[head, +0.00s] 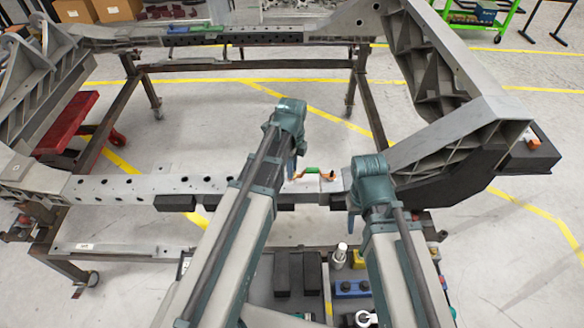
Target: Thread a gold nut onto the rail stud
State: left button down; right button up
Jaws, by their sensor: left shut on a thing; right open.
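The near rail (130,187) of the grey chassis frame runs across the view. An orange strap with a green middle (312,170) lies on it, and a small dark upright stud (332,175) shows at its right end. My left gripper (291,169) points down at the rail by the strap's left end. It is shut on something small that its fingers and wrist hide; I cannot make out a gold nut. My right gripper (351,224) is open, in front of the rail and right of the strap, pointing down.
A work table (262,297) in front holds black blocks (297,273), a blue bin (350,288), a yellow item (358,260) and a white-topped cylinder (340,253). The angled chassis arm (450,135) rises at right. A red cart (68,128) stands at left.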

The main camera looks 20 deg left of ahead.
pick_arm(q)
jog(key=shift+s+f, duration=0.1)
jog(key=shift+s, duration=0.1)
jog(key=m, duration=0.8)
jog(key=shift+f, duration=0.1)
jog(key=m, duration=0.7)
jog(key=shift+f, duration=0.1)
